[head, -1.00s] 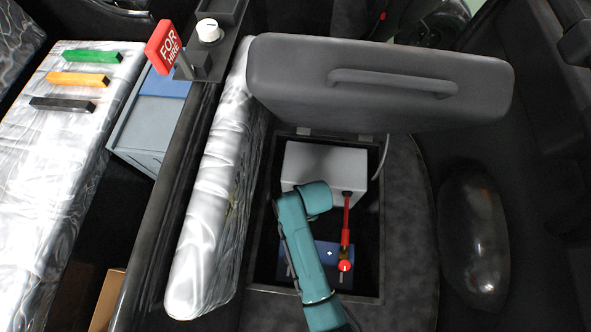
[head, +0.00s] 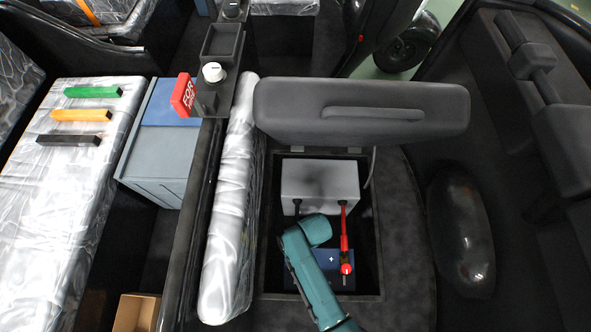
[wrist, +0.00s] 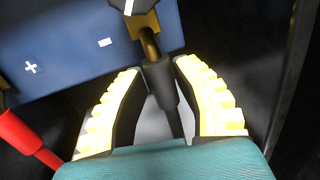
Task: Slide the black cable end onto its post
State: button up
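The black cable end shows in the wrist view, with a black sleeve (wrist: 160,82), a brass clamp (wrist: 149,42) and a white-marked black knob (wrist: 135,6) cut by the top edge. My gripper (wrist: 160,70) has its yellow-padded fingertips against both sides of the sleeve. The clamp lies over the blue battery (wrist: 62,42), right of its minus mark. The black cable's post is not clearly visible, so I cannot tell whether the clamp is around it. In the head view, my arm hides the gripper and black cable end; part of the battery (head: 331,260) shows.
The red cable end (head: 346,262) sits at the battery's plus side. A grey box (head: 320,180) stands behind in the dark compartment. The compartment's walls (head: 378,250) and the raised seat (head: 360,108) bound the space closely.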

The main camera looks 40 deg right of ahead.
jog(key=o, duration=0.3)
jog(key=shift+s+a, duration=0.1)
jog(key=shift+o, duration=0.2)
notch_tip(320, 180, up, 12)
jog(key=s+d, duration=0.1)
jog(key=shift+s+d, duration=0.2)
jog(key=shift+d, duration=0.2)
jog(key=shift+f, duration=0.1)
